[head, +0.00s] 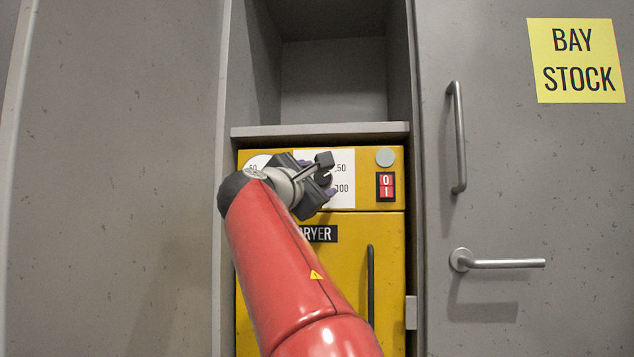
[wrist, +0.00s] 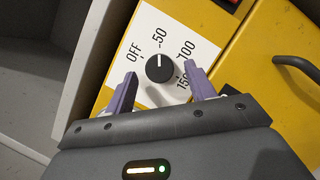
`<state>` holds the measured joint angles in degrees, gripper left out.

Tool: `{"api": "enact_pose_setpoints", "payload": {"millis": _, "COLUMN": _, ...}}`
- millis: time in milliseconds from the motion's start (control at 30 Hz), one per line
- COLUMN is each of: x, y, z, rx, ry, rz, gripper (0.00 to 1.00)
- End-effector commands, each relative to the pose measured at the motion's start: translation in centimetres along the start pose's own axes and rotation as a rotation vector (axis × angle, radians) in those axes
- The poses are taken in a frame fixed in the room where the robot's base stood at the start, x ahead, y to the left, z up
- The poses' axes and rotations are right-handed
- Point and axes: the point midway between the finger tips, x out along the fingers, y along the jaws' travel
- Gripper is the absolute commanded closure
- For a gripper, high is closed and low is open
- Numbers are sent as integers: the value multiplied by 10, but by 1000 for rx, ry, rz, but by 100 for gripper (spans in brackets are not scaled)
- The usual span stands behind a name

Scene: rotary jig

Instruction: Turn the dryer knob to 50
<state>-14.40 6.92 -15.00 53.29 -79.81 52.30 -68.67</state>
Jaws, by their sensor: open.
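The dryer knob (wrist: 159,68) is round and dark with a white line, on a white scale plate (wrist: 207,53) marked OFF, 50, 100 and 150. In the wrist view its line points up at the 50 mark. My gripper (wrist: 161,75) is open, with one purple finger on each side of the knob in the picture. A gap shows between each finger and the knob; I cannot tell how deep the fingers reach along it. In the head view my gripper (head: 318,179) is in front of the plate and covers most of it.
The yellow dryer (head: 387,235) stands in a grey niche under an empty shelf. A red switch (head: 386,186) and a grey round button (head: 386,157) sit right of the plate. A black door handle (head: 370,285) is below. Grey doors flank the niche.

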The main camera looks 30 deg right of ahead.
Motion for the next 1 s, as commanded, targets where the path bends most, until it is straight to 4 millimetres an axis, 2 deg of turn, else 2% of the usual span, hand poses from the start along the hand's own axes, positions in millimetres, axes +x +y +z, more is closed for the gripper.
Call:
{"api": "enact_pose_setpoints", "payload": {"millis": 200, "x": -39, "y": -2, "z": -2, "rx": 4, "ry": 4, "rz": 3, "gripper": 45}}
{"api": "enact_pose_setpoints", "payload": {"millis": 400, "x": -65, "y": -1, "z": -1, "rx": 1, "ry": 2, "rz": 2, "gripper": 45}}
{"api": "enact_pose_setpoints", "payload": {"millis": 567, "x": -71, "y": -1, "z": 0, "rx": 1, "ry": 0, "rz": 0, "gripper": 45}}
{"api": "enact_pose_setpoints", "payload": {"millis": 1000, "x": -71, "y": -1, "z": 0, "rx": 2, "ry": 1, "rz": -1, "gripper": 45}}
